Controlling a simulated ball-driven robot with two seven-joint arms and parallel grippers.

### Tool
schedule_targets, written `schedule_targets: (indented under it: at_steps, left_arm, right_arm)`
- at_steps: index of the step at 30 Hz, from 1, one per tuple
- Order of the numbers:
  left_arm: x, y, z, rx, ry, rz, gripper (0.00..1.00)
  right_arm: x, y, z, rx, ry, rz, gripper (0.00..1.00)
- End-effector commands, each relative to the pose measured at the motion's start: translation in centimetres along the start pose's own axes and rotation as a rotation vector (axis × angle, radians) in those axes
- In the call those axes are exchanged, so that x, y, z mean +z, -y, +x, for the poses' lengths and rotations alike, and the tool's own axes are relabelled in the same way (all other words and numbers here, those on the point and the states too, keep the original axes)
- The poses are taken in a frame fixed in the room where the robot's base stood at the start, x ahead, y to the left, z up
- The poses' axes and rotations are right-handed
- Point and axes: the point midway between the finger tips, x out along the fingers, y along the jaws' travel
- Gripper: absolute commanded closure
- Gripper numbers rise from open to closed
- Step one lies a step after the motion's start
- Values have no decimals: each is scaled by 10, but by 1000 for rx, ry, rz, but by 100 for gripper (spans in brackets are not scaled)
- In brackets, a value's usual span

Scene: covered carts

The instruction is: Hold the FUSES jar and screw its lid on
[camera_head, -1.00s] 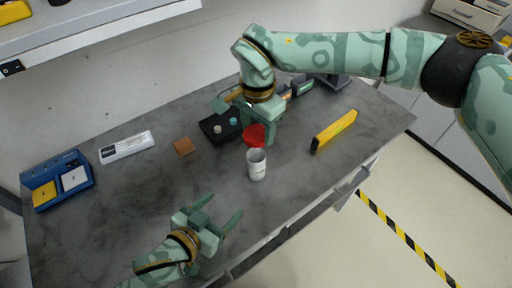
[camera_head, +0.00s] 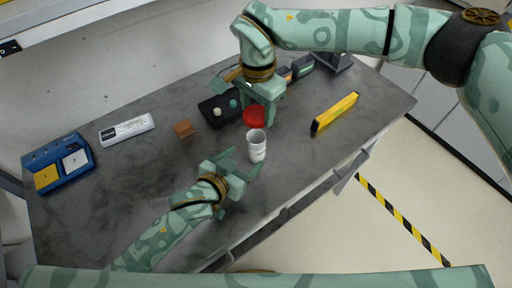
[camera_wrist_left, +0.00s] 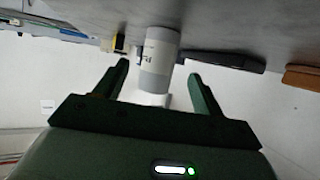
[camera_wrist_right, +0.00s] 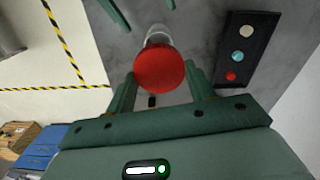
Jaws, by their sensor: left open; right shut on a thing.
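The white FUSES jar (camera_head: 257,148) stands upright and open-topped on the grey bench in the head view. It also shows in the left wrist view (camera_wrist_left: 160,55), between the finger directions. My left gripper (camera_head: 243,163) is open, its fingers reaching towards the jar from the lower left. I cannot tell whether either finger touches it. My right gripper (camera_head: 258,113) is shut on the red lid (camera_head: 255,117), just behind the jar in the head view. In the right wrist view the red lid (camera_wrist_right: 159,71) covers part of the jar.
A yellow and black bar (camera_head: 335,112) lies to the right. A brown block (camera_head: 184,128), white device (camera_head: 127,129) and blue box (camera_head: 57,166) stand left. The bench's front left is free.

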Motion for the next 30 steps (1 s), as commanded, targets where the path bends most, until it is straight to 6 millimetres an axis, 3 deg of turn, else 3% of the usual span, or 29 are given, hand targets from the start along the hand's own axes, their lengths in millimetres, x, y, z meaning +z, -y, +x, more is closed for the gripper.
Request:
schedule_targets:
  at_steps: [4, 9, 22, 23, 30]
  left_arm:
    - [-11, 0, 25, 0, 0, 0, 31]
    - [-10, 0, 45, 0, 2, 0, 31]
    - [-10, 0, 54, 1, 1, -1, 31]
    - [-10, 0, 54, 1, 1, -1, 34]
    - [-10, 0, 54, 1, 1, -1, 98]
  right_arm:
    - [0, 0, 0, 0, 0, 0, 68]
    - [0, 0, 0, 0, 0, 0, 68]
    - [0, 0, 0, 0, 0, 0, 68]
    - [0, 0, 0, 0, 0, 0, 68]
    - [0, 0, 0, 0, 0, 0, 68]
